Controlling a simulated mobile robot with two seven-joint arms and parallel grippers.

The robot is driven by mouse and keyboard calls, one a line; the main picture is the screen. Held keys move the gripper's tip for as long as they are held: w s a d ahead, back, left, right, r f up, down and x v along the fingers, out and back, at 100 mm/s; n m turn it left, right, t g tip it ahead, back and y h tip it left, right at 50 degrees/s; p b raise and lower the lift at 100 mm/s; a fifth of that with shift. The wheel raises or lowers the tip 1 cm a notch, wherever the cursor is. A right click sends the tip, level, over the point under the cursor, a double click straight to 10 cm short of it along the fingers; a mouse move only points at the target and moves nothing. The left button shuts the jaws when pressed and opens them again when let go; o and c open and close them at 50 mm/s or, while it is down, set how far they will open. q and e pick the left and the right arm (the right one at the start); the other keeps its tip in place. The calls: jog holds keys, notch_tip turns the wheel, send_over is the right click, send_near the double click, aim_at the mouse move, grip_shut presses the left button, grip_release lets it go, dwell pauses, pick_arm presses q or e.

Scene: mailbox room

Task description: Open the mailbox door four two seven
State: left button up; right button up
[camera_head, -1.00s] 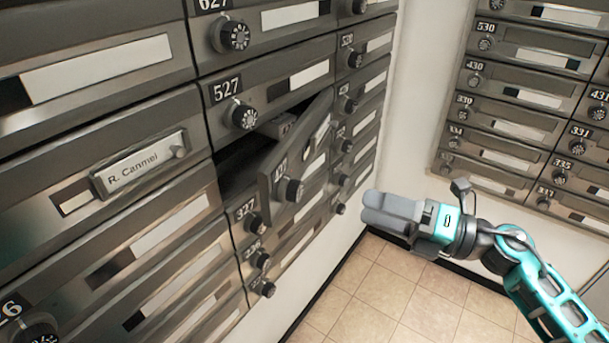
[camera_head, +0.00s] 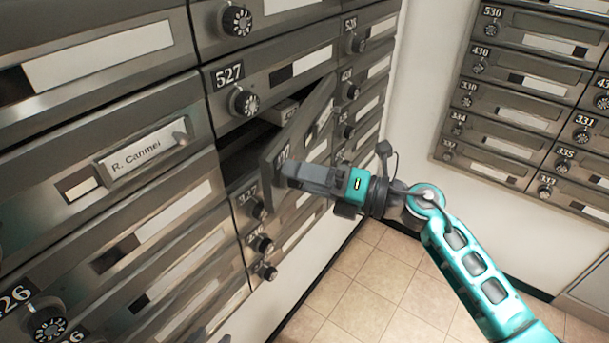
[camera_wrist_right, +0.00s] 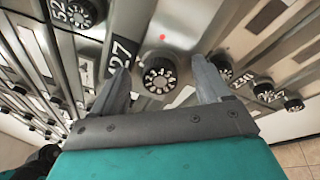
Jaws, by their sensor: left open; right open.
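Mailbox door 427 (camera_head: 298,138) stands partly open below door 527, swung out at its left side. A dark compartment opening (camera_head: 238,155) shows behind it. My right gripper (camera_head: 285,174) is at the door's front face in the head view and covers its dial there. In the wrist view the open fingers (camera_wrist_right: 160,85) stand on either side of the black dial knob (camera_wrist_right: 160,77), next to a label partly cut to "27". I cannot tell whether the fingers touch the knob.
Closed mailbox doors with dials surround the opening, including door 527 (camera_head: 286,72) above. A nameplate reading R. Canmei (camera_head: 145,157) sits to the left. A second mailbox bank (camera_head: 520,95) is on the right wall. Tiled floor (camera_head: 385,285) is clear below.

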jog(key=shift+a, duration=0.1)
jog(key=shift+c, duration=0.3)
grip_shut()
dwell(0.4)
